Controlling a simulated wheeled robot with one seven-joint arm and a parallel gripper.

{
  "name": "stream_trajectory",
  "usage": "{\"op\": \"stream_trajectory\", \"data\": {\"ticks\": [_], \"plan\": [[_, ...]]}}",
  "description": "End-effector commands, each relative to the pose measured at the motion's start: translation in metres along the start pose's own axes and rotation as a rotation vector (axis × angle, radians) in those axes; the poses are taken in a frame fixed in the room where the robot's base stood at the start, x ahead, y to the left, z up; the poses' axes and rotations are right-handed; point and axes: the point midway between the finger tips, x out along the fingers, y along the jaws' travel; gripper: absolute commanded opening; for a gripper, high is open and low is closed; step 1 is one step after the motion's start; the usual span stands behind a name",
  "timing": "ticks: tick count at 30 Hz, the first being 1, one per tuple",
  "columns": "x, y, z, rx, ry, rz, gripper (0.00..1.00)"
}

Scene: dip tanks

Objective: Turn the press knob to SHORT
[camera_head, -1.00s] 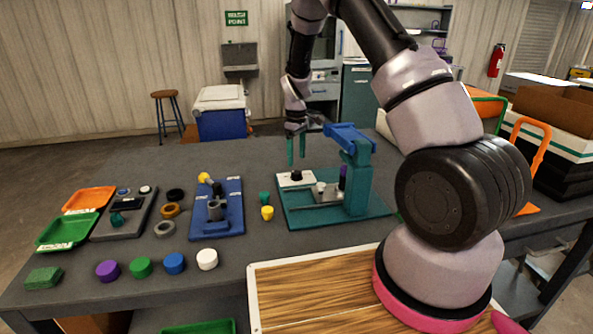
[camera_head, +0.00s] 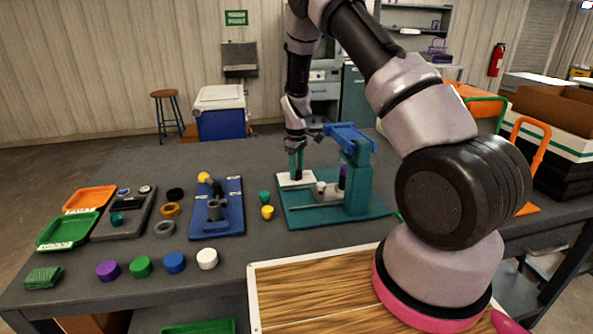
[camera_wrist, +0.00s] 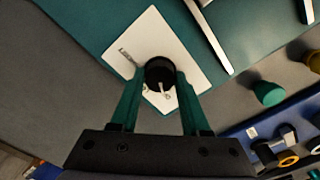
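The press (camera_head: 358,180) is teal, with a blue top arm, and stands on a teal base plate. Its black knob (camera_wrist: 160,74) sits on a white panel (camera_wrist: 184,55) at the left of the base, with a pale pointer mark on top. Small lettering shows on the panel in the wrist view, too small to read. My gripper (camera_head: 296,176) points down over the panel; in the wrist view its green fingers (camera_wrist: 157,88) stand apart on either side of the knob. I cannot tell whether they touch it.
A blue fixture (camera_head: 217,208) stands left of the press, with a green cup (camera_head: 264,197) and a yellow cup (camera_head: 267,212) between them. Coloured caps (camera_head: 174,263) line the front, and trays (camera_head: 68,231) lie far left. The table behind the blue fixture is clear.

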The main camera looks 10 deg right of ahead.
Motion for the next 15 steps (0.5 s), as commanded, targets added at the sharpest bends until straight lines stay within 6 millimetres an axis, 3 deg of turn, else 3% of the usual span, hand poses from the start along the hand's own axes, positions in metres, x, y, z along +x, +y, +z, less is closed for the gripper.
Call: {"op": "stream_trajectory", "data": {"ticks": [8,15], "plan": [[-0.0003,0.0002,0.0,0.035,0.0,0.0,0.0],[-0.0005,0.0002,-0.0001,0.168,0.0,0.0,0.0]]}}
